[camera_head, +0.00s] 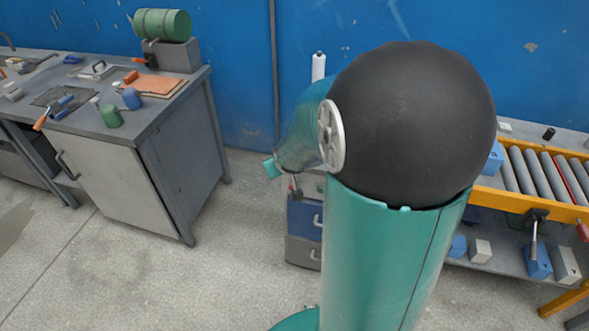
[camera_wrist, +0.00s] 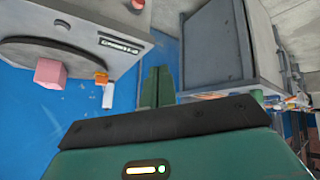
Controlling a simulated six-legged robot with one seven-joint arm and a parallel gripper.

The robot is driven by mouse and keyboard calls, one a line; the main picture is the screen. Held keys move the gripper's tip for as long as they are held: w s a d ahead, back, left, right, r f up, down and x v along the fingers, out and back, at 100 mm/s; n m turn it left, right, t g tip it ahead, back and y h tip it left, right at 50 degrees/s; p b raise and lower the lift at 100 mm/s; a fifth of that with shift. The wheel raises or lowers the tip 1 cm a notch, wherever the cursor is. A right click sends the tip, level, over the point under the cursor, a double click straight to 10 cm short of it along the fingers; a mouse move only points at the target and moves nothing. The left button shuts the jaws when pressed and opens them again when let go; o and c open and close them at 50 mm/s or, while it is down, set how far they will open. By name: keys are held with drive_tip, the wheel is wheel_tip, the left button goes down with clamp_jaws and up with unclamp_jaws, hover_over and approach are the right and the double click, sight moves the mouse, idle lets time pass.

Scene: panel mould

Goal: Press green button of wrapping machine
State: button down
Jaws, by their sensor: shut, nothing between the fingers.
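In the wrist view, which looks upside down, a grey machine body (camera_wrist: 85,22) at the upper left carries a dark round disc, a pink block (camera_wrist: 50,73) and a small orange block (camera_wrist: 101,78). It may be the wrapping machine; I cannot be sure. A dark strip with light lettering is on its front. I cannot make out a green button for certain. My gripper (camera_wrist: 157,87) shows two green fingers side by side, shut and empty, apart from the machine in the picture. In the head view my arm hides most of the area behind it.
A grey workbench (camera_head: 145,130) with tools and a green cylinder (camera_head: 162,24) stands left. A yellow roller conveyor (camera_head: 570,212) is at the right. Blue and grey drawers (camera_head: 304,218) show beside my arm. A blue wall (camera_head: 235,85) is behind. The floor at lower left is clear.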

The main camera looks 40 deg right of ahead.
drive_tip(key=d+f+t+y, duration=0.1)
drive_tip(key=d+f, duration=0.5)
drive_tip(key=f, duration=0.3)
drive_tip(key=s+d+f+m+t, duration=0.1)
drive_tip(key=s+f+m+t, duration=0.2)
drive_tip(key=f, duration=0.5)
drive_tip(key=s+d+f+m+t, duration=0.1)
drive_tip(key=s+f+m+t, duration=0.2)
drive_tip(key=f, duration=0.6)
drive_tip(key=shift+m+t, duration=0.8)
drive_tip(key=shift+t, duration=0.1)
drive_tip(key=shift+w+d+f, duration=0.1)
drive_tip(key=shift+d, duration=0.1)
drive_tip(key=w+d, duration=0.5)
drive_tip(key=d, duration=0.1)
drive_tip(key=shift+d, duration=0.4)
drive_tip(key=shift+w+d, duration=0.1)
drive_tip(key=shift+w, duration=0.05)
drive_tip(key=shift+w+d, duration=0.2)
drive_tip(key=shift+d, duration=0.05)
